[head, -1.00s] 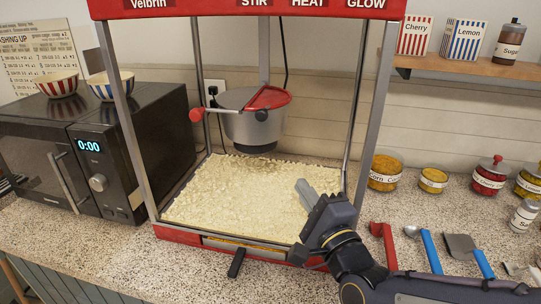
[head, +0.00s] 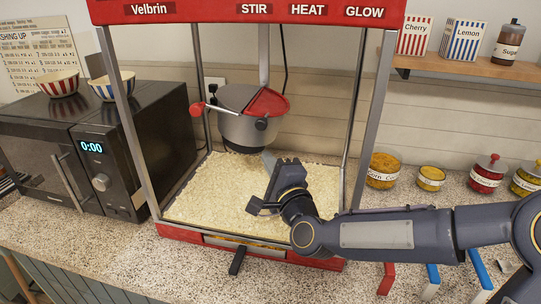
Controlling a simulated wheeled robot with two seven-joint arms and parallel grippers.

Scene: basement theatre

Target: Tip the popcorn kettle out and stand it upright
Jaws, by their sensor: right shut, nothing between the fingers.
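The grey metal popcorn kettle (head: 240,131) hangs inside the machine's cabinet, with a red lid section (head: 268,103) at its right. Popcorn (head: 215,187) covers the cabinet floor below. My left gripper is out of view.
The popcorn machine's posts (head: 375,120) frame the opening. A black microwave (head: 95,150) with two striped bowls stands at the left. Jars (head: 383,170) line the counter at the right. My right forearm passes over tools with red and blue handles.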

